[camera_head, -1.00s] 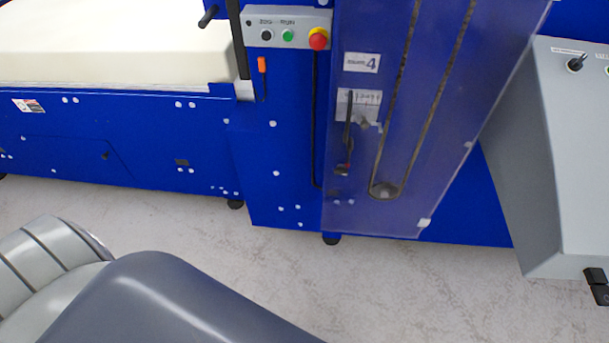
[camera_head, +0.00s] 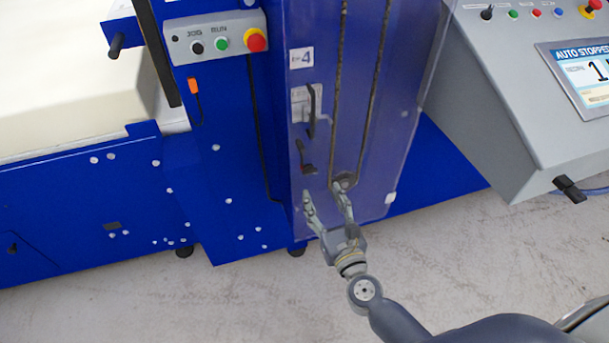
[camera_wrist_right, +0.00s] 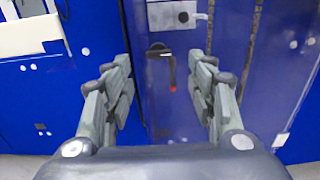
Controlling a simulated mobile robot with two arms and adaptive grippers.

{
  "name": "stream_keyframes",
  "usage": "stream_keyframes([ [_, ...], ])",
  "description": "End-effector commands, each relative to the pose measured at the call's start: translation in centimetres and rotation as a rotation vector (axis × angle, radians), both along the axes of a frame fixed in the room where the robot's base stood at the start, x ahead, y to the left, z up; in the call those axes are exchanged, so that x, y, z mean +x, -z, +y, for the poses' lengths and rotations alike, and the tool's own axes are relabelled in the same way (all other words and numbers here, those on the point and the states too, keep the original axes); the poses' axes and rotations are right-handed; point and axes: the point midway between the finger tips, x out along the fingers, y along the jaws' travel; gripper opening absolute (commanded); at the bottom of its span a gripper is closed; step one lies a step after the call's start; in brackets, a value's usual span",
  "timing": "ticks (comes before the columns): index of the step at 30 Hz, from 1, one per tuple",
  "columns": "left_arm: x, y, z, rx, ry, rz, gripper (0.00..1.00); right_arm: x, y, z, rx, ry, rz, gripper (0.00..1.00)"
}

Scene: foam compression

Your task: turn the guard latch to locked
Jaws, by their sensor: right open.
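The guard latch (camera_head: 303,156) is a small dark lever with a red tip on the clear guard panel (camera_head: 372,120) of the blue machine. Its lever hangs down in the right wrist view (camera_wrist_right: 171,68), the red tip lowest. My right gripper (camera_head: 323,189) is open and empty, just below the latch in the head view. In the right wrist view its two fingers (camera_wrist_right: 160,78) stand on either side of the latch, with no visible contact. My left gripper is in no view.
A black guard handle (camera_head: 313,108) is just above the latch. A button box (camera_head: 216,38) with a red stop button is at upper left, a cream foam block (camera_head: 70,75) at far left. A grey console (camera_head: 490,95) stands at right. The floor (camera_head: 270,305) in front is clear.

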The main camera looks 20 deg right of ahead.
Motion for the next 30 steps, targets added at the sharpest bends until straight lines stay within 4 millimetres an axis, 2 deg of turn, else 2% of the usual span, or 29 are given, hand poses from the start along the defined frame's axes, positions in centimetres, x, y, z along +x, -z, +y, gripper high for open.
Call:
stream_keyframes([
  [6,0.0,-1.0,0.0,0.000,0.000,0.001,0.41,4.3,-0.3,0.2,-0.003,-0.002,-0.002,0.52],
  [12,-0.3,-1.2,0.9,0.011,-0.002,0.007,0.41,7.0,-0.1,0.3,-0.003,-0.001,-0.001,0.52],
  [18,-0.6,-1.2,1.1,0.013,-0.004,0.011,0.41,8.0,0.0,0.4,-0.003,-0.002,0.000,0.52],
  [25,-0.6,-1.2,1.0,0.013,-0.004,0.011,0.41,8.0,0.0,0.4,-0.003,-0.002,0.000,0.52],
  [26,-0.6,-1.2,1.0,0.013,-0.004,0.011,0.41,8.0,0.0,0.3,-0.003,-0.002,0.000,0.49],
  [30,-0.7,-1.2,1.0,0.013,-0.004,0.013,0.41,8.0,0.0,0.3,-0.003,-0.001,0.000,0.18],
])
